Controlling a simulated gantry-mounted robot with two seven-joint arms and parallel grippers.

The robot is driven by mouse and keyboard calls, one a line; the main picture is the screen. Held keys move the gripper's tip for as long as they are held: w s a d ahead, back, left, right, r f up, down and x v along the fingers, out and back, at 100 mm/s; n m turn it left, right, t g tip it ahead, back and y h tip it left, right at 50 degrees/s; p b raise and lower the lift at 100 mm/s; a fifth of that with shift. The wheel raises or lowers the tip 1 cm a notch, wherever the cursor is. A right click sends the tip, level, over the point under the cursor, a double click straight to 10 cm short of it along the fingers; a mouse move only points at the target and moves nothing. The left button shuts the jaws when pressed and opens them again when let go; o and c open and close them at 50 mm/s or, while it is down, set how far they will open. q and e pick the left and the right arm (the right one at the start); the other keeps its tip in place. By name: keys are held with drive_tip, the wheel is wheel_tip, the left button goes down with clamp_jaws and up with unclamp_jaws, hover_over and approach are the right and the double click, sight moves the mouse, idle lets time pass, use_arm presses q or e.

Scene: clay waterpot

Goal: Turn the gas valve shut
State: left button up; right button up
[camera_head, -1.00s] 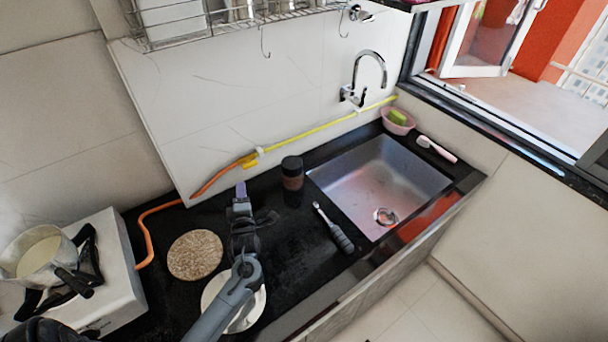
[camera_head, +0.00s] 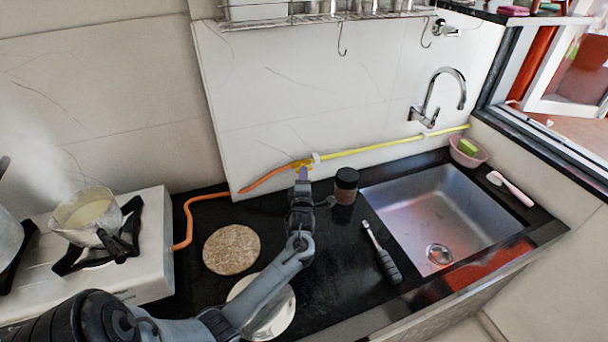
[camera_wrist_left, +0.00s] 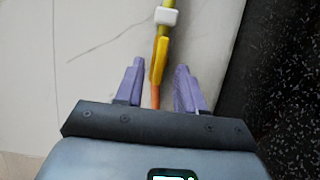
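The gas valve is a small yellow lever (camera_head: 301,164) where the yellow pipe (camera_head: 380,145) meets the orange hose (camera_head: 262,181), low along the white wall panel. In the left wrist view the yellow lever (camera_wrist_left: 158,62) points along the pipe, roughly in line with it. My left gripper (camera_head: 304,174) reaches up to the valve from the front. In the left wrist view its purple fingers (camera_wrist_left: 155,82) are open, one either side of the lever's lower end and the orange hose, with gaps on both sides. Contact is not visible. My right gripper is not in view.
A dark-lidded jar (camera_head: 346,186) stands close right of my left gripper. A round cork mat (camera_head: 231,249), a white plate (camera_head: 276,316) and a brush (camera_head: 381,252) lie on the black counter. A stove (camera_head: 150,262) with a steaming pot (camera_head: 88,214) is at left; the sink (camera_head: 440,215) is at right.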

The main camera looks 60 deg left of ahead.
use_arm(q)
drive_tip(key=shift+x, duration=1.5)
drive_tip(key=shift+c, duration=0.3)
clamp_jaws()
